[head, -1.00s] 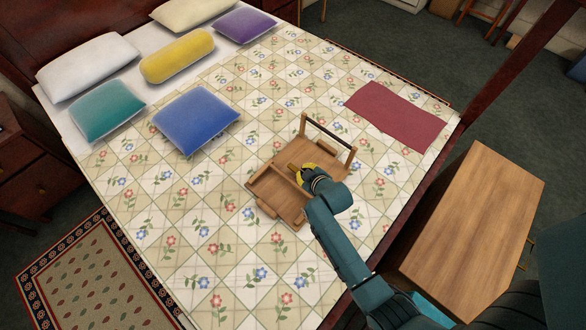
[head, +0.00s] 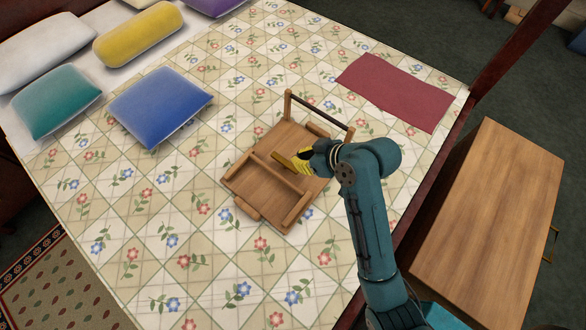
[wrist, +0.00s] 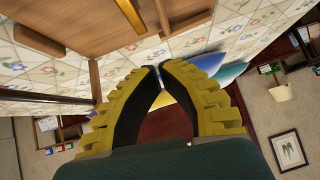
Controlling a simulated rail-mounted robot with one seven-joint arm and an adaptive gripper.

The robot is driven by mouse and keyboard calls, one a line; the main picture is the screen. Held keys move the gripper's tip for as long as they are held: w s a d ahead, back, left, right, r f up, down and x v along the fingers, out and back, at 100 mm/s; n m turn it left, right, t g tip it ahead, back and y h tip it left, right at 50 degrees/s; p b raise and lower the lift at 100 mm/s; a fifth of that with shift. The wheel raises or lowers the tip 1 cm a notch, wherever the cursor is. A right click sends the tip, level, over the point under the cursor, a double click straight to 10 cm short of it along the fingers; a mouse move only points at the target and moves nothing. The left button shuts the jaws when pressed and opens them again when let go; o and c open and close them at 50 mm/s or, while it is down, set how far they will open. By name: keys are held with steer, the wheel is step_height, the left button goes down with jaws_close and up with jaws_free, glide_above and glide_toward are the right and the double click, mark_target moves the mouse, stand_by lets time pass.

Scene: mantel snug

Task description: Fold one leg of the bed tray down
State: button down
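The wooden bed tray (head: 266,186) lies with its underside up on the quilt in the head view. One leg (head: 288,106), a frame with a dark crossbar, stands up at its far right edge. A second wooden bar (head: 281,175) lies low across the tray and looks folded flat. My gripper (head: 283,158) is above the tray, between these two, with its fingers pointing left. In the wrist view the yellow fingertips (wrist: 159,68) meet or nearly meet, with nothing between them. Tray wood (wrist: 200,12) shows above them. Any contact with the tray cannot be told.
A blue pillow (head: 160,105), a teal pillow (head: 57,102) and a yellow bolster (head: 138,34) lie at the left. A dark red cloth (head: 394,90) lies beyond the tray. A wooden chest (head: 488,225) stands off the bed at the right. The quilt (head: 170,240) in front is clear.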

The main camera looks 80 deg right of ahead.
steer(key=b+x, duration=0.1)
steer(key=x, duration=0.2)
steer(key=b+x, duration=0.1)
steer(key=x, duration=0.3)
steer(key=b+x, duration=0.1)
steer(key=x, duration=0.2)
steer(key=shift+w+a+f+b, duration=0.2)
steer(key=shift+f+b, duration=0.1)
steer(key=shift+f, duration=0.05)
step_height(320, 180, down, 3)
steer(key=shift+a+r+b, duration=0.1)
steer(key=shift+a+b, duration=0.05)
steer(key=shift+b, duration=0.4)
steer(key=shift+a+f, duration=0.1)
steer(key=shift+f, duration=0.3)
steer(key=shift+f, duration=0.1)
